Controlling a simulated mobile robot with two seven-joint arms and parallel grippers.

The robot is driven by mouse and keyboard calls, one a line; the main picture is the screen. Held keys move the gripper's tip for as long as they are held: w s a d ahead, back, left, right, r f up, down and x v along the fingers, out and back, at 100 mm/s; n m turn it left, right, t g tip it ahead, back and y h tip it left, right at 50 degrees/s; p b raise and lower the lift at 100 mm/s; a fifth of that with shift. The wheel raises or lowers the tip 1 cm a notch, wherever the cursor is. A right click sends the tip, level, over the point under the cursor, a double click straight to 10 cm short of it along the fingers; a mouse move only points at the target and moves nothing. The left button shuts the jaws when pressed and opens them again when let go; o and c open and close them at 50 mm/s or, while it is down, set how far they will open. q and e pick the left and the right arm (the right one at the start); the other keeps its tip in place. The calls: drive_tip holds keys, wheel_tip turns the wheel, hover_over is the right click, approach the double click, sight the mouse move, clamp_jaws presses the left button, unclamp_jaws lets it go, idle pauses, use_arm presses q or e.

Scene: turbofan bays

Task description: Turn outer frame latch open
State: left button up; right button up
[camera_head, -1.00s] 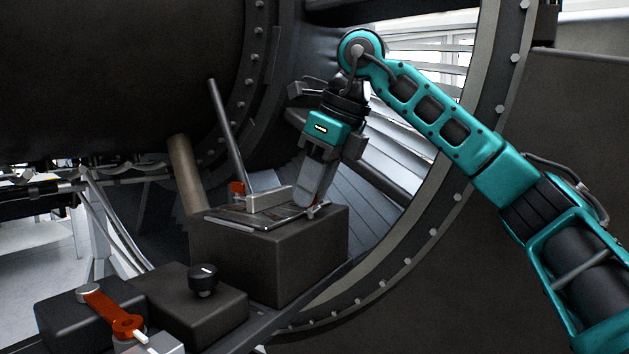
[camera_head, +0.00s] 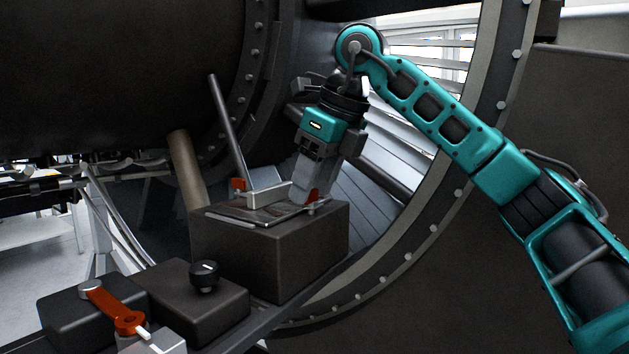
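A dark box (camera_head: 270,262) stands at the centre, with a flat metal plate (camera_head: 245,217) on top. I cannot tell which part is the outer frame latch. My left gripper is not in view.
A red lever (camera_head: 115,310) lies on a dark block at the lower left. A black knob (camera_head: 204,276) stands on the block beside it. A grey rod (camera_head: 228,128) rises behind the plate. The large curved ring frame (camera_head: 420,247) lies close to the right.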

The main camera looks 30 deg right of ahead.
drive_tip(key=shift+o, duration=0.3)
drive_tip(key=shift+r, duration=0.15)
drive_tip(key=p+v, duration=0.4)
drive_tip(key=v, duration=0.8)
drive_tip(key=shift+s+r, duration=0.15)
drive_tip(key=shift+r, duration=0.15)
drive_tip(key=shift+d+f, duration=0.1)
